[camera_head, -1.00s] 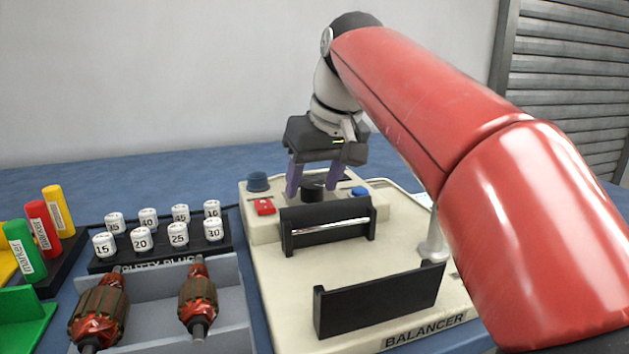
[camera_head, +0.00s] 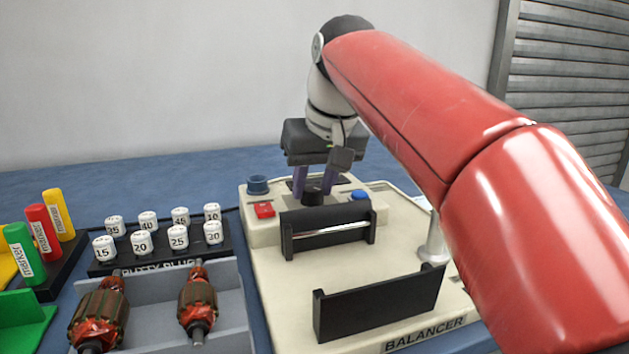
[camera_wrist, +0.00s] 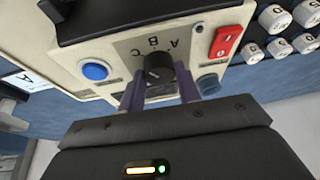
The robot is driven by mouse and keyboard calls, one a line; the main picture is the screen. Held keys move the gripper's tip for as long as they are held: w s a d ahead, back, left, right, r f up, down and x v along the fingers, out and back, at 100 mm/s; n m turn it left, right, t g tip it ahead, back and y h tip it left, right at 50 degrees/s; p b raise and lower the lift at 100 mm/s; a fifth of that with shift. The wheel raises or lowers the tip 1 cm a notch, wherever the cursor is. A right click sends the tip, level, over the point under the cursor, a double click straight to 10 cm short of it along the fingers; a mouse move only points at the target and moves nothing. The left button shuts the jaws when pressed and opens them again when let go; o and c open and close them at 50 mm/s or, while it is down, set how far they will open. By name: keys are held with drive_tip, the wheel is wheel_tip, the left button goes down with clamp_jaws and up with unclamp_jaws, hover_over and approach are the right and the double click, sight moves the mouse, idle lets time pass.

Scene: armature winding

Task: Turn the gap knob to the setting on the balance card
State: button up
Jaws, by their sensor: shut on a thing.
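The black gap knob (camera_head: 313,196) stands on top of the cream balancer (camera_head: 262,285), behind a black bracket. It also shows in the wrist view (camera_wrist: 158,68), beside the printed letters A, B and C. A light mark is on the knob, but I cannot read its exact setting. My gripper (camera_head: 312,188) points down with its purple fingers shut on the knob, one on each side. A white card (camera_wrist: 32,80) with a letter A shows at the left edge of the wrist view; whether it is the balance card I cannot tell.
A red switch (camera_head: 264,209), a blue button (camera_head: 359,194) and a blue round cap (camera_head: 257,184) sit near the knob. A rack of numbered putty plugs (camera_head: 160,255) and a grey tray (camera_head: 232,290) with two armatures stand to the left.

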drive_tip(key=m, duration=0.2)
drive_tip(key=m+h+p, duration=0.1)
drive_tip(key=m, duration=0.1)
drive_tip(key=shift+a+r+h, duration=0.1)
drive_tip(key=shift+h, duration=0.2)
drive_tip(key=m, duration=0.2)
drive_tip(key=m+h+p, duration=0.1)
drive_tip(key=m, duration=0.1)
drive_tip(key=shift+a+h+p, duration=0.1)
drive_tip(key=shift+h+p, duration=0.2)
drive_tip(key=m+p, duration=0.1)
drive_tip(key=m, duration=0.1)
drive_tip(key=m+h+p, duration=0.1)
drive_tip(key=m, duration=0.1)
drive_tip(key=shift+a+m+h, duration=0.1)
drive_tip(key=shift+m+h, duration=0.2)
drive_tip(key=shift+a+m+g+h+p, duration=0.1)
drive_tip(key=shift+m+g+h+p, duration=0.55)
drive_tip(key=shift+m, duration=1.25)
drive_tip(key=o, duration=1)
drive_tip(key=shift+c, duration=0.2)
